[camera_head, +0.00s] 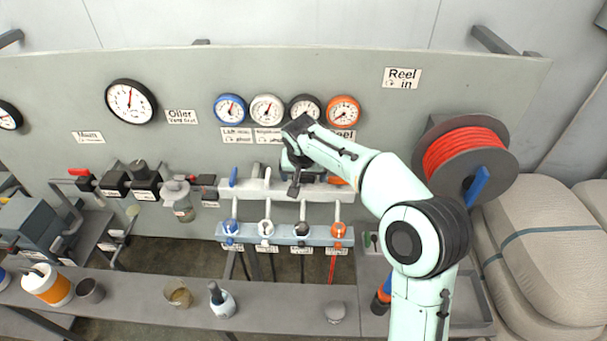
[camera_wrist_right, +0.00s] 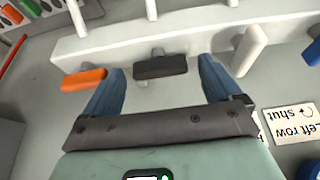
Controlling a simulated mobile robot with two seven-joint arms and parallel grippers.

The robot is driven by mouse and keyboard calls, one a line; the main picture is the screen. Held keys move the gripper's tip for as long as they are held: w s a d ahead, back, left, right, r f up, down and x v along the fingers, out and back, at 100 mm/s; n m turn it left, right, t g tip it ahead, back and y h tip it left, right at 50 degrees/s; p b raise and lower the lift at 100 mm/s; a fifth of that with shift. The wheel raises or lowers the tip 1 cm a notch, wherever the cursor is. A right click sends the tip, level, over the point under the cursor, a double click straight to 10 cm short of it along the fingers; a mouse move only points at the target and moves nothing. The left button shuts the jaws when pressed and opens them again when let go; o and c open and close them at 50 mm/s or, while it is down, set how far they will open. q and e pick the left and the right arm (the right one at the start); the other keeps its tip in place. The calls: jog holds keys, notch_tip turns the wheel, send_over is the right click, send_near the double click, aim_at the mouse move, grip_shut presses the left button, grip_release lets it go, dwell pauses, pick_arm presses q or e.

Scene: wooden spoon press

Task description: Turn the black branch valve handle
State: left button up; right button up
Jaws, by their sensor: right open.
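The black branch valve handle (camera_wrist_right: 160,67) shows in the right wrist view, on the front of a white manifold (camera_wrist_right: 190,27). It lies crosswise in that picture. My right gripper (camera_wrist_right: 160,82) is open, with one blue finger on either side of the handle and a visible gap to each. Whether the fingers reach fully around it in depth I cannot tell. In the head view, my right gripper (camera_head: 305,178) is in front of the manifold (camera_head: 350,192) and hides the black handle. My left gripper is not in view.
An orange handle (camera_wrist_right: 84,80) sits close beside the left finger in the wrist view. A white handle (camera_wrist_right: 249,50) is close to the right finger. A blue handle (camera_head: 233,177) is further left in the head view. A red hose reel (camera_head: 465,150) stands right of my arm.

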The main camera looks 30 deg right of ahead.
jog(key=c, duration=1.1)
jog(key=shift+o, duration=0.2)
jog(key=shift+n, duration=0.4)
jog(key=n, duration=0.1)
jog(key=n+y, duration=0.1)
jog(key=n, duration=0.1)
jog(key=shift+d+n+t+y+p, duration=0.2)
jog(key=shift+n+t+y+p, duration=0.1)
jog(key=shift+t+p, duration=0.1)
jog(key=n+y+p, duration=0.1)
jog(key=n+y, duration=0.1)
jog(key=n, duration=0.3)
jog(key=shift+d, duration=0.15)
jog(key=n+y, duration=0.1)
jog(key=n, duration=0.2)
jog(key=shift+w+g+p, duration=0.1)
jog(key=shift+g+p, duration=0.2)
jog(key=shift+p, duration=0.05)
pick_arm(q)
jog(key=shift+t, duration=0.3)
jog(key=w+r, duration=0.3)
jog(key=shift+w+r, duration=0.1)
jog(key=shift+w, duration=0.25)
pick_arm(e)
jog(key=n, duration=0.2)
jog(key=n+g+y, duration=0.1)
jog(key=n, duration=0.2)
jog(key=shift+d+n+y, duration=0.15)
jog(key=shift+n+y, duration=0.15)
jog(key=shift+g, duration=0.4)
